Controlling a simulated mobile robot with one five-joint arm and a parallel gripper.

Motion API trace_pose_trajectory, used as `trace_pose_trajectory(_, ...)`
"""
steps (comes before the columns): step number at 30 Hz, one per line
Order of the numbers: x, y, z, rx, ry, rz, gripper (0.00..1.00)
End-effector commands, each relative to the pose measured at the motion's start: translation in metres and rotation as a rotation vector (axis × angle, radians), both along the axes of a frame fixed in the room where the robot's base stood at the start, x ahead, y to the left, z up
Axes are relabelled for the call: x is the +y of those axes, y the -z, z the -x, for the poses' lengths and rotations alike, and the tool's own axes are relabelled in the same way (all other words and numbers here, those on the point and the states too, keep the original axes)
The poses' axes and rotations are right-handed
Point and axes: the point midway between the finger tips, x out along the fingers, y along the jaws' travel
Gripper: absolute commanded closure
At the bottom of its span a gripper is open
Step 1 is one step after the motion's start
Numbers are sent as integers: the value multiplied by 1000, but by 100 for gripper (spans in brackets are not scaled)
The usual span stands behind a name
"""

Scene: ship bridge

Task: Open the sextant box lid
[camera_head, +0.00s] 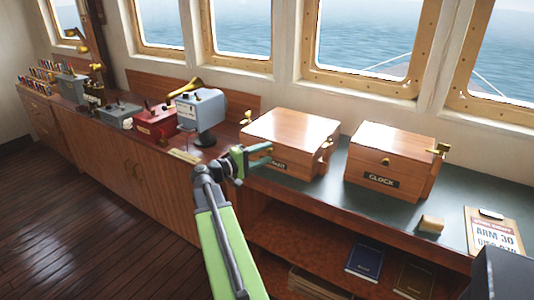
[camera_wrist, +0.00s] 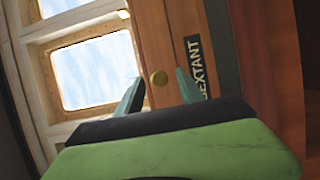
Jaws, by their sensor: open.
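The sextant box (camera_head: 292,138) is a wooden box with a shut lid on the counter, left of the clock box. I cannot tell whether the fingers touch the box.
A wooden clock box (camera_head: 392,163) stands to the right on the green counter top (camera_head: 345,201). A grey device (camera_head: 201,108) on a stand and a red box (camera_head: 155,122) are to the left. A clipboard (camera_head: 493,232) lies far right. Open shelves with books (camera_head: 364,259) are below.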

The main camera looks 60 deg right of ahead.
Motion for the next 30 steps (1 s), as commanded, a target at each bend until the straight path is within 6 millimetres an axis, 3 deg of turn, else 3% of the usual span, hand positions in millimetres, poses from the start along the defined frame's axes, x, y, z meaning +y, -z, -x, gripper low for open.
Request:
trace_pose_trajectory(11, -9, 0, 4, 0, 0, 0, 56)
trace_pose_trajectory(21, -9, 0, 4, 0, 0, 0, 99)
trace_pose_trajectory(30, -9, 0, 4, 0, 1, -1, 100)
